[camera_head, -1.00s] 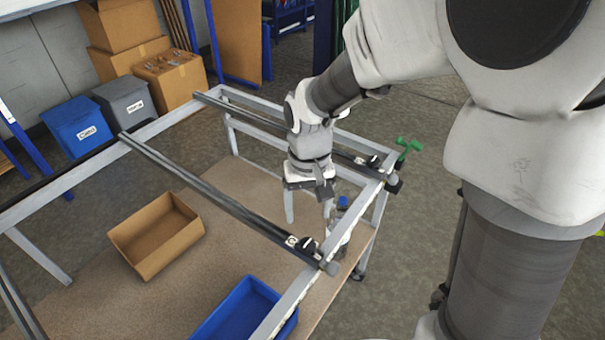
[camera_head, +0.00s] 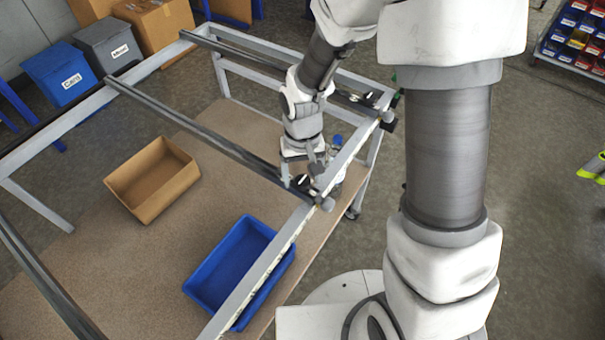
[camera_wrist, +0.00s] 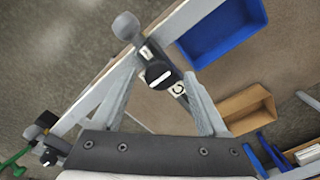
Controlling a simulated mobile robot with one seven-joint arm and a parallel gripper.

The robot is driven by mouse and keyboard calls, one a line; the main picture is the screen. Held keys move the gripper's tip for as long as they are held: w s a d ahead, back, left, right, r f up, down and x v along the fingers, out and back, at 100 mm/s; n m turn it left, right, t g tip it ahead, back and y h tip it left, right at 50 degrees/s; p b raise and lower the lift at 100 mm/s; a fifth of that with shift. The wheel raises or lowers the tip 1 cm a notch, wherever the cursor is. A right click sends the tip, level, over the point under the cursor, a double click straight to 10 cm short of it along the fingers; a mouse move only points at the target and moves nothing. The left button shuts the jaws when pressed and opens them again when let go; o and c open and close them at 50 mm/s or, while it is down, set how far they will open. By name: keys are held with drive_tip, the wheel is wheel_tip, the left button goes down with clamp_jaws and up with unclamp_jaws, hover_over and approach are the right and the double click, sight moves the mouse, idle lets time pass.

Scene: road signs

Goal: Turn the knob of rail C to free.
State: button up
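The middle rail (camera_head: 190,125) ends at the frame's right side in a small clamp with a grey round end (camera_wrist: 126,26). Its black knob (camera_wrist: 158,73) carries a white pointer line, seen from above in the wrist view. A small white tag (camera_wrist: 178,88) beside it bears a mark that looks like a C. My gripper (camera_wrist: 160,72) is open, one grey finger on each side of the knob and apart from it in the picture; contact cannot be told. In the head view my gripper (camera_head: 308,182) is low over this rail end and partly hides the knob.
The far rail (camera_head: 270,68) has another knob (camera_wrist: 50,156) at its end, near a green handle (camera_wrist: 12,160). A near rail (camera_head: 45,285) lies at left.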

clamp_jaws()
drive_tip(key=shift+n, duration=0.4)
drive_tip(key=n, duration=0.3)
drive_tip(key=shift+n, duration=0.4)
drive_tip(key=n, duration=0.4)
drive_tip(key=shift+r+n+p, duration=0.1)
drive_tip(key=shift+n+p, duration=0.2)
drive_tip(key=n+p, duration=0.1)
drive_tip(key=n, duration=0.3)
drive_tip(key=n+p, duration=0.2)
drive_tip(key=n, duration=0.2)
drive_tip(key=shift+n, duration=0.3)
